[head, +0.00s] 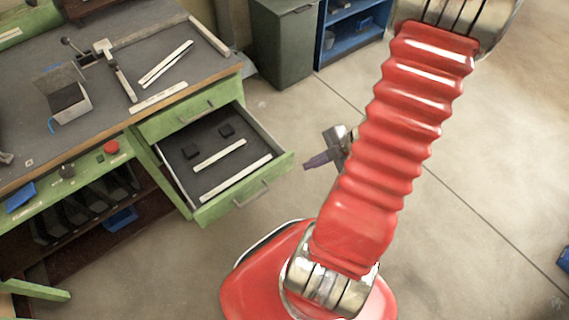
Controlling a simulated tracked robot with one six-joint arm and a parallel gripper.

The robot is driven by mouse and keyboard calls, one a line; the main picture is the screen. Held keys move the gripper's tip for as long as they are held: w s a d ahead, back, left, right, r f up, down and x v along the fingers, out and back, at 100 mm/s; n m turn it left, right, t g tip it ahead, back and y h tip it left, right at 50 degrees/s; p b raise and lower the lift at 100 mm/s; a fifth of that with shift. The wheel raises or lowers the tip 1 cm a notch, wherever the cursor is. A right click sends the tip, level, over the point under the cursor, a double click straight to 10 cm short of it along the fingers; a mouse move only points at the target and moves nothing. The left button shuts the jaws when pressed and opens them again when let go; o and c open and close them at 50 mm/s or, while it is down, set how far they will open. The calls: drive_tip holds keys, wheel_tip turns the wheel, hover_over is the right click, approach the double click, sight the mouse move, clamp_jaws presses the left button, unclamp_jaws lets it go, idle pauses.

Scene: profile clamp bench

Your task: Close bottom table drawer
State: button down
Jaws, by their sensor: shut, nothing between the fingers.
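The green bench (75,196) has two drawers on its right side. The bottom table drawer (246,201) is pulled far out and has a green front with a metal handle. Inside lie two light profile strips and two small dark blocks on a dark lining. The upper drawer (191,108) sits above it and appears shut. My gripper (305,166) is shut and empty, a little to the right of the bottom drawer's front and apart from it. My red arm hides part of the wrist behind the gripper.
The bench top holds a clamp (117,72), a small open box (66,93) and several light strips. A grey-green cabinet (283,44) and a blue shelf (347,35) stand at the back.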

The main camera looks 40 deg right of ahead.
idle(0.3)
approach(275, 169)
wheel_tip(275, 169, down, 3)
drive_tip(key=s+a, duration=0.2)
drive_tip(key=shift+w+d+f, duration=0.1)
drive_tip(key=shift+w+f, duration=0.05)
drive_tip(key=shift+w, duration=1.85)
drive_tip(key=shift+w, duration=0.1)
